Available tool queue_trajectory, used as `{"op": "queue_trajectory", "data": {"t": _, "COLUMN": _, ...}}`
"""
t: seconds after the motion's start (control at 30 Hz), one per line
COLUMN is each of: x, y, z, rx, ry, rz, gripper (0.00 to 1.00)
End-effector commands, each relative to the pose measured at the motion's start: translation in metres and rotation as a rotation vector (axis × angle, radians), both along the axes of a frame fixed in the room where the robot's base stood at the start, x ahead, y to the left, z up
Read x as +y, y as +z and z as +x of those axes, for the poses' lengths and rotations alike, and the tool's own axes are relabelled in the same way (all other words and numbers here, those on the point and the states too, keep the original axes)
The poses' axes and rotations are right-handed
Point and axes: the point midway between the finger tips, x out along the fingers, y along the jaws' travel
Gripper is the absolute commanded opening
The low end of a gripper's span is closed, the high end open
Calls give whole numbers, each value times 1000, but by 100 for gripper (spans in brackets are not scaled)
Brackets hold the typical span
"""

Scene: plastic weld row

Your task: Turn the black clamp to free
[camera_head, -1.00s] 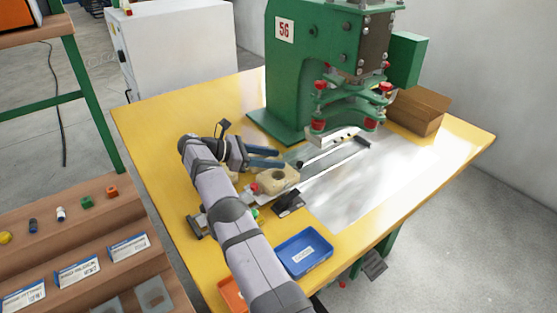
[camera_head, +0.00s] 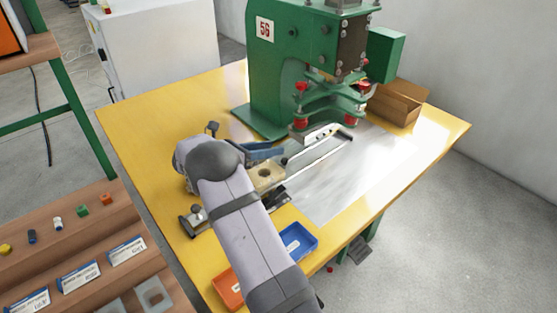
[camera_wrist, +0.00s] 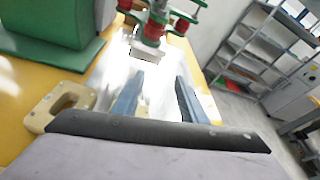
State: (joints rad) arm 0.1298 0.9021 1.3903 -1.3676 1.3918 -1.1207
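A dark, blocky part that may be the black clamp (camera_head: 277,197) shows beside my forearm in the head view, just in front of the beige block (camera_head: 266,175). My arm covers part of it, so its setting cannot be told. It cannot be made out in the wrist view. My gripper (camera_wrist: 158,98) has its two blue fingers spread apart with nothing between them. In the head view a blue finger (camera_head: 264,152) shows behind the beige block, towards the press. The beige block also shows at the left of the wrist view (camera_wrist: 45,112).
The green press (camera_head: 262,75) stands at the back over a shiny metal sheet (camera_head: 345,185) with a rail. A blue tray (camera_head: 297,242) and an orange tray (camera_head: 226,289) lie near the front edge. A cardboard box (camera_head: 398,103) stands right of the press.

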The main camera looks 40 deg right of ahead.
Motion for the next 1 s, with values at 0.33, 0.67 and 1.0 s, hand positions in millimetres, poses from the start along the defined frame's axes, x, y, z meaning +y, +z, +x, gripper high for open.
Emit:
{"op": "queue_trajectory", "data": {"t": 0.33, "x": 12, "y": -67, "z": 13, "rx": -193, "ry": 118, "rz": 112, "gripper": 39}}
{"op": "queue_trajectory", "data": {"t": 0.67, "x": 9, "y": -69, "z": 14, "rx": -246, "ry": 100, "rz": 115, "gripper": 39}}
{"op": "queue_trajectory", "data": {"t": 1.0, "x": -26, "y": -82, "z": 15, "rx": -243, "ry": 98, "rz": 113, "gripper": 39}}
